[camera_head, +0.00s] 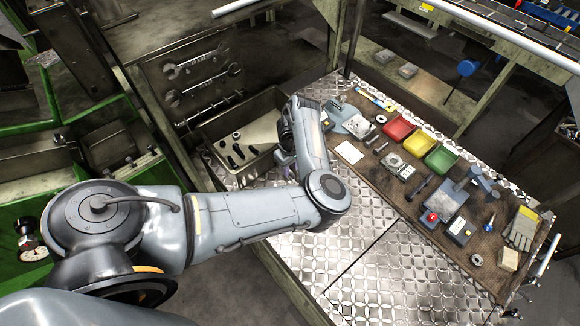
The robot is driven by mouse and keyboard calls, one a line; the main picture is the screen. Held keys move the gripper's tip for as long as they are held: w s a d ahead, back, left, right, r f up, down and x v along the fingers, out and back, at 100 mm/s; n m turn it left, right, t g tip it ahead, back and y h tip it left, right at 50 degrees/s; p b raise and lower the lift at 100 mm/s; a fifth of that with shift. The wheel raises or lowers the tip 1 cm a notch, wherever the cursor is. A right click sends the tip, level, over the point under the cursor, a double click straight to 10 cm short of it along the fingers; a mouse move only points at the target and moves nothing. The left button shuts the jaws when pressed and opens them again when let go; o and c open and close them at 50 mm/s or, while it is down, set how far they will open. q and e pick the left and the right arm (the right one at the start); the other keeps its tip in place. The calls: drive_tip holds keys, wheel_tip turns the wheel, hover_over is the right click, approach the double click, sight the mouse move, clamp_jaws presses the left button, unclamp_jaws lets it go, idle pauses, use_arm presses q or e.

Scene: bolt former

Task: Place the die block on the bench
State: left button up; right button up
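The bench (345,265) has a diamond-plate metal top with a brown work mat on its right part. My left arm reaches over the bench's left side, bent at the elbow. My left gripper (284,160) is low beside the metal parts tray, mostly hidden behind my own forearm. I cannot see whether its fingers are open or shut, or whether they hold anything. I cannot pick out the die block with certainty; several small grey metal pieces lie on the mat. My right gripper is not in view.
The parts tray (215,126) holds dark bolts. Red (399,129), yellow (420,143) and green (441,158) bins stand on the mat. A red-button box (431,218) and gloves (522,229) lie right. The bench's front plate is clear.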

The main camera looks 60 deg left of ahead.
use_arm(q)
drive_tip(key=shift+o, duration=0.7)
